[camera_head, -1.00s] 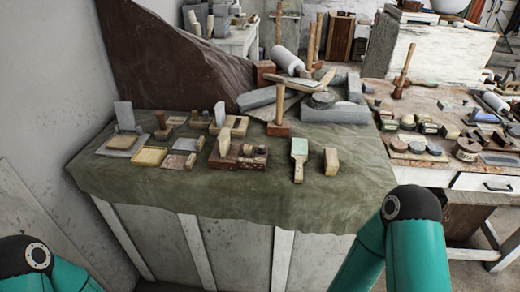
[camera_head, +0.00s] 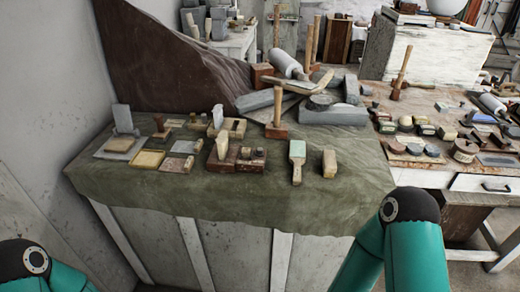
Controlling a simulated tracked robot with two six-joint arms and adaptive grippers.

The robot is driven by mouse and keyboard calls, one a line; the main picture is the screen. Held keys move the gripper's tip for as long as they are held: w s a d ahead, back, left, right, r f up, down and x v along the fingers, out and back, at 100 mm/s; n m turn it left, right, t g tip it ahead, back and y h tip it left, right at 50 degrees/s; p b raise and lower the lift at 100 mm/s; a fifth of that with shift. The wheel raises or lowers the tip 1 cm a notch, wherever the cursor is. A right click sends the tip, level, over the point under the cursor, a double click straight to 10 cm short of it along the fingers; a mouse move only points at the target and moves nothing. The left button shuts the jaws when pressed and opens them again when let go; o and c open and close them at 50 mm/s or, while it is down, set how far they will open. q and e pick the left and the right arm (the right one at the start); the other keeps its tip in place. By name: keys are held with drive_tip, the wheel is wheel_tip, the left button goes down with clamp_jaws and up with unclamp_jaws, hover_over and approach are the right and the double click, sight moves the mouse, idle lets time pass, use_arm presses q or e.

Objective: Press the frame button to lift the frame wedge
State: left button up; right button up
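Several small wood and stone fixtures stand on the green cloth-covered table (camera_head: 320,205). A pale open wooden frame (camera_head: 238,128) has an upright grey wedge-like piece (camera_head: 218,115) at its left. In front of it, a red-brown block (camera_head: 222,163) carries a pale upright piece (camera_head: 222,147), with short round knobs (camera_head: 258,153) on the part to its right. A tall grey plate (camera_head: 123,117) stands at the far left. I cannot tell which of these are the frame button and frame wedge. My teal arms show at the lower corners; neither gripper is in view.
A mallet (camera_head: 277,105) stands behind the fixtures. A green-faced brush-like tool (camera_head: 297,160) and a small wooden block (camera_head: 329,163) lie to the right. Stone slabs (camera_head: 335,114) lie behind. The cloth's front strip is clear. A second table (camera_head: 480,183) holds more pieces.

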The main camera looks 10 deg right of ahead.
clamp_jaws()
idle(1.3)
